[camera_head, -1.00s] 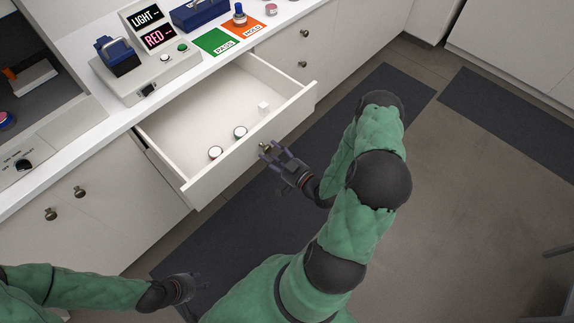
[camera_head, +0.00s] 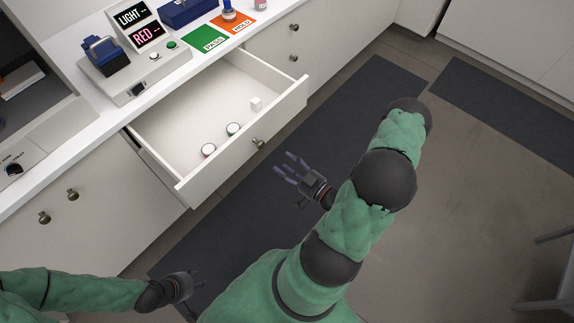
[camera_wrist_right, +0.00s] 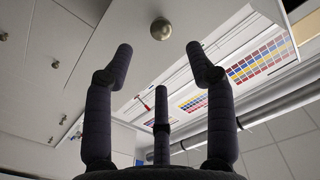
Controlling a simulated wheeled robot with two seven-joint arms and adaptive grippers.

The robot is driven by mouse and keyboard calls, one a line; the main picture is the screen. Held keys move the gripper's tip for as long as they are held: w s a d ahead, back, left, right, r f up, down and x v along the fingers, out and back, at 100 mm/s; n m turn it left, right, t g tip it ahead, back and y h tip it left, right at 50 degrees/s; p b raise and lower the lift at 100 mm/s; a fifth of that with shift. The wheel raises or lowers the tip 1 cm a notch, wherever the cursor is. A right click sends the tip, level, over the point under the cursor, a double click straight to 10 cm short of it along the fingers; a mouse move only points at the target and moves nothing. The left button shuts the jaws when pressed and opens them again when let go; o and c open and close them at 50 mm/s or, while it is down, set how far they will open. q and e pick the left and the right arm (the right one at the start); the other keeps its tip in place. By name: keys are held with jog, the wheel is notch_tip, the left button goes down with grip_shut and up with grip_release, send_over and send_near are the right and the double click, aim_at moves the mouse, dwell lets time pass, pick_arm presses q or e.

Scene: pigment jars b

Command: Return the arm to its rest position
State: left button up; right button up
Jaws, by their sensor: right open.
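My right gripper (camera_head: 288,167) is open and empty, in front of the open drawer (camera_head: 232,163) and apart from its knob (camera_head: 258,142). In the right wrist view its fingers (camera_wrist_right: 163,75) are spread with nothing between them, and the round knob (camera_wrist_right: 161,28) shows beyond them. My left gripper (camera_head: 190,283) hangs low at the bottom left, clear of the cabinets; its fingers are too small and dark to read.
The drawer stands pulled out, holding two round-lidded jars (camera_head: 233,129) (camera_head: 208,150) and a small white cube (camera_head: 256,104). The counter above carries a light panel (camera_head: 140,25), a green card (camera_head: 206,39) and an orange card (camera_head: 238,21). Dark mats (camera_head: 352,108) cover the floor.

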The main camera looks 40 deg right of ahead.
dwell(0.4)
jog(key=w+a+f+g+y, duration=0.2)
jog(key=w+a+f+g, duration=0.55)
jog(key=a+f, duration=0.4)
jog(key=s+a+f+g, duration=0.3)
jog(key=s+a+g, duration=0.7)
jog(key=a, duration=0.3)
jog(key=shift+s+a+f, duration=0.25)
jog(key=shift+s+a, duration=0.05)
jog(key=shift+s, duration=0.3)
